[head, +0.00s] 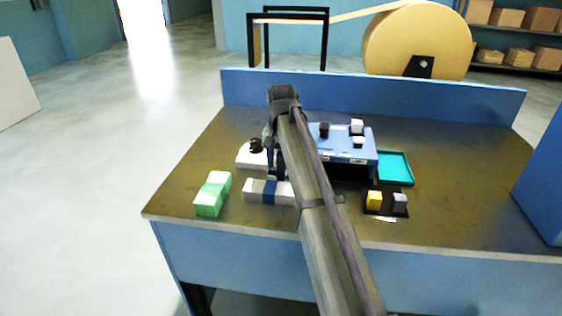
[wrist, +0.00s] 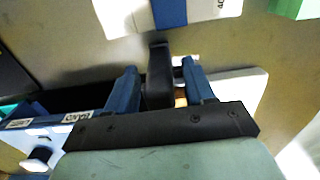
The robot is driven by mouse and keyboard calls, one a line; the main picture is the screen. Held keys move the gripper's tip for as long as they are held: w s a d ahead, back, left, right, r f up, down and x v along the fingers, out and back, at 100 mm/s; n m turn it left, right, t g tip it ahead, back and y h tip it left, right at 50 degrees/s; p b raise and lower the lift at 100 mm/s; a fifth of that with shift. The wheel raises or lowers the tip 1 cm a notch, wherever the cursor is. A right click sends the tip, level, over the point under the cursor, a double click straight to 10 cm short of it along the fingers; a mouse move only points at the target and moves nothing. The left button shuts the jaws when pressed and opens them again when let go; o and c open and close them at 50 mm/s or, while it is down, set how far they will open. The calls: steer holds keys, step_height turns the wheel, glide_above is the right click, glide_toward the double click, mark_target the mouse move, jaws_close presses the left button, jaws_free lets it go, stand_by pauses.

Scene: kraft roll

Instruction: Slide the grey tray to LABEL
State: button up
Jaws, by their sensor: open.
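I cannot clearly make out a grey tray. A pale grey-white slab (head: 246,156) lies left of the blue unit (head: 352,147); it also shows in the wrist view (wrist: 243,88), right of my gripper. My gripper (wrist: 160,74) is open, its blue fingers apart on either side of a black upright piece (wrist: 160,82). I cannot tell whether that piece touches a finger or what it belongs to. White label plates show on the unit's front (wrist: 78,117), with text too small to read surely. My arm hides part of the unit in the head view.
A white box with a blue band (head: 268,191) and a green box (head: 212,194) stand nearer the front edge. A teal tray (head: 396,168) and a black holder with yellow (head: 375,200) and grey pieces are on the right. The table's right side is mostly clear.

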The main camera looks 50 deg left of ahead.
steer(key=shift+c, duration=0.4)
jaws_close()
